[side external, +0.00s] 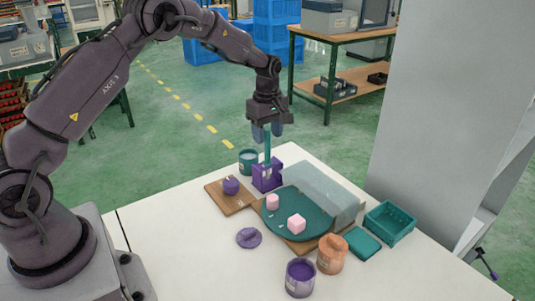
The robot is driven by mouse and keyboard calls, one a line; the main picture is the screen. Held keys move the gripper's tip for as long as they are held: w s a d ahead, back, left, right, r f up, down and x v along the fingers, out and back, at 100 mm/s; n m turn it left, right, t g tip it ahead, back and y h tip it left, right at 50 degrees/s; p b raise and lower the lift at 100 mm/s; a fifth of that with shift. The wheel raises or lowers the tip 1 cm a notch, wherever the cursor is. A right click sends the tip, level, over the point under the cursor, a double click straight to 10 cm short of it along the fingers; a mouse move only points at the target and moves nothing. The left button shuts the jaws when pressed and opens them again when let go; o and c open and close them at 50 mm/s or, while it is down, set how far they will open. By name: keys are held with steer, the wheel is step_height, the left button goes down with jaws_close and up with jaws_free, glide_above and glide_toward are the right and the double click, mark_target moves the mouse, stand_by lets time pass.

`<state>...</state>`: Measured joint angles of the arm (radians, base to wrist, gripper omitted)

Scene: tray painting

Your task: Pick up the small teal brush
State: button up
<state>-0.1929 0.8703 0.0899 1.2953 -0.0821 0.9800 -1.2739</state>
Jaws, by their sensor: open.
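The small teal brush (267,152) stands upright in a purple holder (267,178) near the far edge of the white table, with its handle pointing up. The holder hides its lower end. My gripper (268,133) points down directly above the holder. Its bluish fingers are open, one on each side of the top of the brush handle. I cannot tell whether either finger touches the handle.
A wooden board (241,205) with a purple knob-like object (230,186) lies left. A round teal tray (312,229) with two pink blocks (296,223) and a clear cover (335,188) are to the right.

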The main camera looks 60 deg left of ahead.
mark_target(267, 156)
step_height(267, 156, down, 2)
steer(key=shift+f, duration=0.2)
jaws_close()
